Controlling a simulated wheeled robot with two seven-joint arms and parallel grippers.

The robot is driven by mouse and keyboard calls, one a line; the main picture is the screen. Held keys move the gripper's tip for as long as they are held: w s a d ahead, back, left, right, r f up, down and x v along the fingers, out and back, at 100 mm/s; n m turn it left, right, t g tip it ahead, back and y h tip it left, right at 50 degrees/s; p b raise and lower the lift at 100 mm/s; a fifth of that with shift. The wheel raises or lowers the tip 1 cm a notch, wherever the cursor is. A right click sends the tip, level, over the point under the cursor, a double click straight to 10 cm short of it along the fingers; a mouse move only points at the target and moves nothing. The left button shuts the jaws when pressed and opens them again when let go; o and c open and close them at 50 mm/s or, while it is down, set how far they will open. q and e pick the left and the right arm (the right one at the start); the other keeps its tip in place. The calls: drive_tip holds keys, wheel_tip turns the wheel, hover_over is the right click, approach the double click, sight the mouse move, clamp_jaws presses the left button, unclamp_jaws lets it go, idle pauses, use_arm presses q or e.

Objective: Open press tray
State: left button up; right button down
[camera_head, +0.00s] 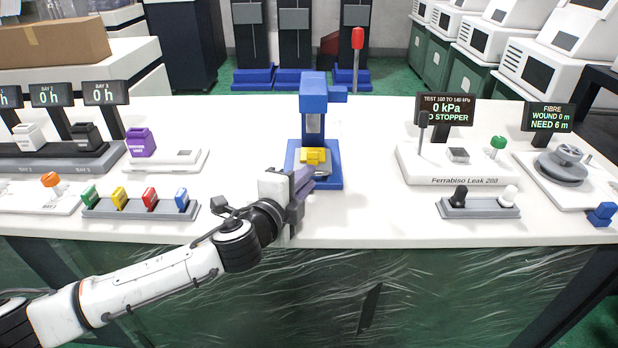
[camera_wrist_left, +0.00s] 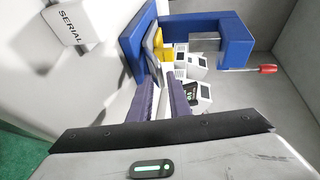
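The blue press (camera_head: 314,92) stands on the table's middle, with a red-knobbed lever (camera_head: 357,40) raised at its right. A yellow block (camera_head: 314,157) sits low in the press, at its grey tray (camera_head: 322,172). My left gripper (camera_head: 303,182) is at the press's front, its dark purple fingers pointing at the tray. In the left wrist view the fingers (camera_wrist_left: 162,88) are apart, with a gap between them. A thin grey plate (camera_wrist_left: 154,52), likely the tray, lies just beyond the tips; I cannot tell whether they touch it. The yellow block (camera_wrist_left: 166,52) shows behind it. My right gripper is out of view.
A rack with coloured pieces (camera_head: 140,207) and a purple block (camera_head: 141,142) stand left of my arm. A leak tester (camera_head: 470,170), a small two-knob stand (camera_head: 478,208) and a fibre winder (camera_head: 562,165) stand at the right. The table between press and tester is clear.

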use_arm(q)
drive_tip(key=shift+x, duration=0.95)
